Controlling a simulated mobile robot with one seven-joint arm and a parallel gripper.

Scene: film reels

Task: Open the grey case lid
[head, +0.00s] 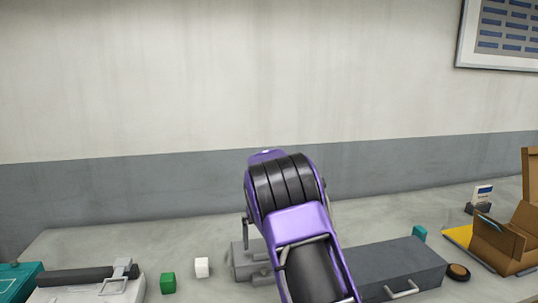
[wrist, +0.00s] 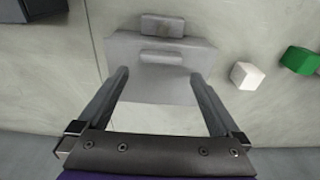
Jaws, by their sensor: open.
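A light grey case-like thing (wrist: 130,50) lies under my gripper (wrist: 160,76) in the wrist view. It has a raised bar (wrist: 162,57) across it and a small darker block (wrist: 162,26) at its far edge. My gripper is open and empty, its fingers on either side over this thing; contact cannot be told. In the head view the light grey thing (head: 243,262) shows partly behind my purple arm, which hides my gripper. A dark grey box (head: 395,262) with a silver handle (head: 402,289) stands to the right of my arm, shut.
A white cube (head: 202,267) and a green cube (head: 168,283) lie left of the light grey thing. Farther left is a white-and-black device (head: 115,287). A wall stands behind.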

